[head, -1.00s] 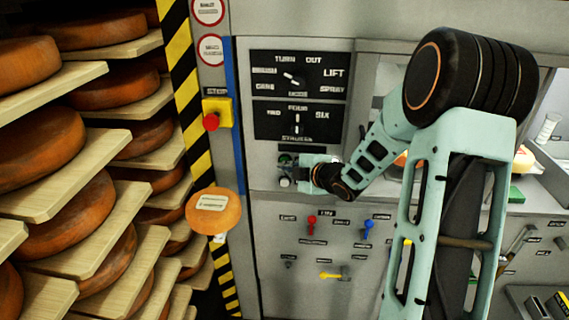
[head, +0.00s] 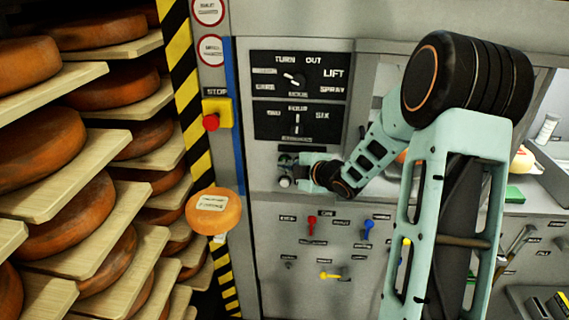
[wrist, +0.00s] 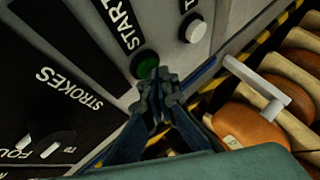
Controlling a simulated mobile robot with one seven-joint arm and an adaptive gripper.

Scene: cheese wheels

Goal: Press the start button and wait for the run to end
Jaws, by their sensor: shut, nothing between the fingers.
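The green start button (wrist: 146,66) sits beside the "START" label on the panel in the wrist view. My gripper (wrist: 161,80) is shut and empty, with its fingertips right at the button's lower edge, partly covering it. I cannot tell whether the tips touch it or whether it is pressed in. In the head view my gripper (head: 296,168) reaches in from the right to the panel and largely hides the green button. A white round button (wrist: 193,28) is near the start button, clear of my fingers; it also shows in the head view (head: 285,183).
A red stop button (head: 211,122) on a yellow box is left of the panel. Two dials (head: 297,78) are above my gripper, coloured levers (head: 311,224) below. An orange cheese wheel (head: 214,226) with a label is at the left. Racks of cheese wheels (head: 40,145) fill the far left.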

